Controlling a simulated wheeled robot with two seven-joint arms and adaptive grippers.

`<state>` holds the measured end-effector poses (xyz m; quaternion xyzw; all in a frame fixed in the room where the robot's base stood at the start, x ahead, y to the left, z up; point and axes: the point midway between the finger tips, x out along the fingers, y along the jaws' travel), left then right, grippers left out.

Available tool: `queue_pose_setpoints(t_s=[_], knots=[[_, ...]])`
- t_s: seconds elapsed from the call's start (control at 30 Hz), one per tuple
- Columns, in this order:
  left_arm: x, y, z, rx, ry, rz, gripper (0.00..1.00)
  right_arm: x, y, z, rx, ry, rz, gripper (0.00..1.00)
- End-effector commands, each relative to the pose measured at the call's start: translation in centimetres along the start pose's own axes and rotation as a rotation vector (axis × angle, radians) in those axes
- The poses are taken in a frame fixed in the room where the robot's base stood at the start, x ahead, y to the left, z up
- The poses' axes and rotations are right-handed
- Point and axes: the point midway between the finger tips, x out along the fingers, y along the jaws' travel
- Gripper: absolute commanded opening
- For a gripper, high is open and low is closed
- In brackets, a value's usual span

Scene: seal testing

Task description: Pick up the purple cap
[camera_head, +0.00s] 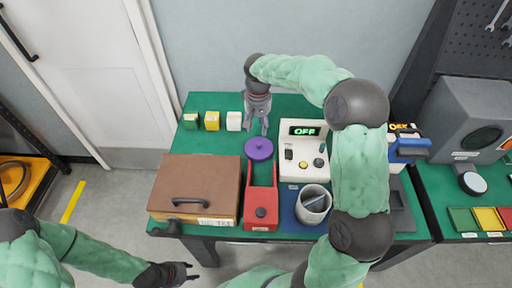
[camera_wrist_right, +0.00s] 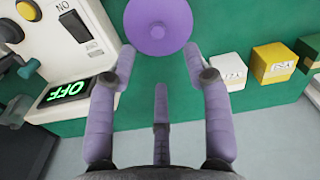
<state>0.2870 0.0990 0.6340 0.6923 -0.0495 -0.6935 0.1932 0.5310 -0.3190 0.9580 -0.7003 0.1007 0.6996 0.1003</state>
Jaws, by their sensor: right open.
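The purple cap (camera_head: 259,149) is a round disc with a small knob. It sits on the green table between the white cubes and the red holder. It also shows at the top of the right wrist view (camera_wrist_right: 158,27). My right gripper (camera_head: 257,130) reaches over the table from behind and is just behind the cap. In the right wrist view its fingers (camera_wrist_right: 158,52) are spread, with the tips near the two sides of the cap's near edge and nothing held. My left gripper (camera_head: 191,271) is low in front of the table, its fingers apart and empty, away from the cap.
A white tester (camera_head: 303,170) reading OFF stands right of the cap. A red holder (camera_head: 261,198) is in front, a brown box (camera_head: 195,186) to the left. Green, yellow and white cubes (camera_head: 212,121) line the back left. A grey cup (camera_head: 313,203) stands on a blue mat.

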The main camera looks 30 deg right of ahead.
Motion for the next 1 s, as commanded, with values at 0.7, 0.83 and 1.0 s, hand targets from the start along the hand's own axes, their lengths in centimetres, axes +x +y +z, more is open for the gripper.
queue_pose_setpoints(t_s=[0.7,0.83,1.0], knots=[[3.4,-1.2,-0.1,0.0,0.0,0.0,0.4,8.0,0.5,-0.2,0.003,-0.002,0.001,0.5],[4.2,-1.5,-0.2,0.0,0.0,0.0,0.4,9.9,0.6,-0.2,0.002,-0.004,0.001,0.5],[4.3,-1.6,-0.2,0.0,0.0,0.0,0.4,10.5,0.6,-0.2,0.003,-0.002,0.0,0.5]])
